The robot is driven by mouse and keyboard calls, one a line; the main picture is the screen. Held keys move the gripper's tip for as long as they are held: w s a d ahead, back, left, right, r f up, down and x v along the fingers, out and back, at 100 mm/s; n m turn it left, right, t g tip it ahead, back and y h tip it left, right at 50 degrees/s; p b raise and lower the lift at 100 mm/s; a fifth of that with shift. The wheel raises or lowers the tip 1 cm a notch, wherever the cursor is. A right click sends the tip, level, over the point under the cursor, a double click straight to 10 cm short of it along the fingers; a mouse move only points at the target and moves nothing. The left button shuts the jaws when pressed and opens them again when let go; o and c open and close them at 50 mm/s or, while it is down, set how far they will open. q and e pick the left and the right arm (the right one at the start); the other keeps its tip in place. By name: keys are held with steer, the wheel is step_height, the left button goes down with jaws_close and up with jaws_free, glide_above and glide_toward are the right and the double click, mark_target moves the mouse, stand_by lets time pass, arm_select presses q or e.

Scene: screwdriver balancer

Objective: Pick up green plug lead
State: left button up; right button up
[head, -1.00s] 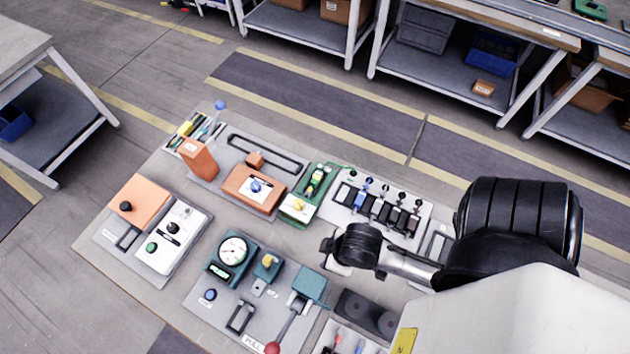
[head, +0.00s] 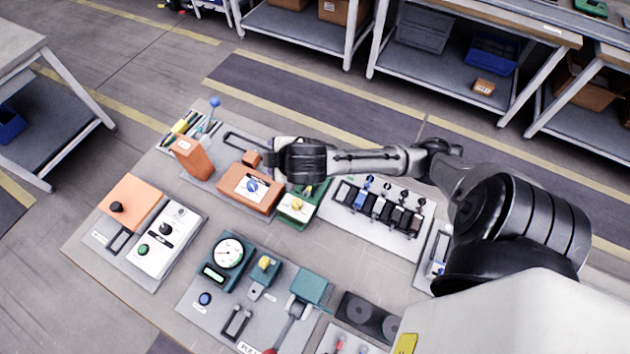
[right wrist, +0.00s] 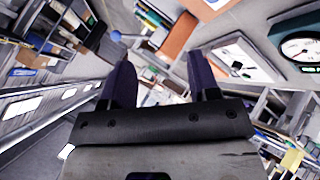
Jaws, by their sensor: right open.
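I cannot make out a green plug lead for certain in either view. Slim yellow, green and dark items (head: 183,127) lie at the far left corner of the board, too small to tell apart. My right gripper (head: 268,159) reaches in from the right and hangs over the back of the board, near the orange box with a blue knob (head: 247,188); its fingers are hard to see there. In the right wrist view its two dark fingers (right wrist: 162,78) stand apart with nothing between them. My left gripper is not in view.
An upright orange block (head: 192,158) and a blue-ball lever (head: 214,102) stand left of my right gripper. A green unit with a yellow knob (head: 297,207) lies just below my right arm. A gauge (head: 229,253) and a row of switches (head: 380,208) are also on the board.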

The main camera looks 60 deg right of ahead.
steer(key=d+f+n+g+h, duration=0.1)
steer(key=d+f+n+g, duration=0.2)
steer(key=d, duration=0.9)
steer(key=s+f+n+g+y, duration=0.1)
steer(key=f+n, duration=0.1)
steer(key=f, duration=0.2)
steer(key=s+f+n+g+y+b, duration=0.1)
steer(key=s+f+n+g+y, duration=0.1)
steer(key=f+n, duration=0.1)
steer(key=s+f+n+g+y, duration=0.1)
steer(key=f+n+g, duration=0.1)
steer(key=f, duration=0.3)
steer(key=shift+s+a+f+n+y+b, duration=0.2)
steer(key=shift+a+n+y+b, duration=0.1)
steer(key=shift+a+n+b, duration=0.1)
steer(key=shift+f, duration=1)
steer(key=shift+s+f+b, duration=0.1)
steer(key=shift+f+b, duration=0.4)
steer(key=shift+f, duration=1.85)
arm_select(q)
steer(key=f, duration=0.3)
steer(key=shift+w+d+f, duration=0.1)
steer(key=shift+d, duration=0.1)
arm_select(e)
steer(key=shift+c, duration=0.3)
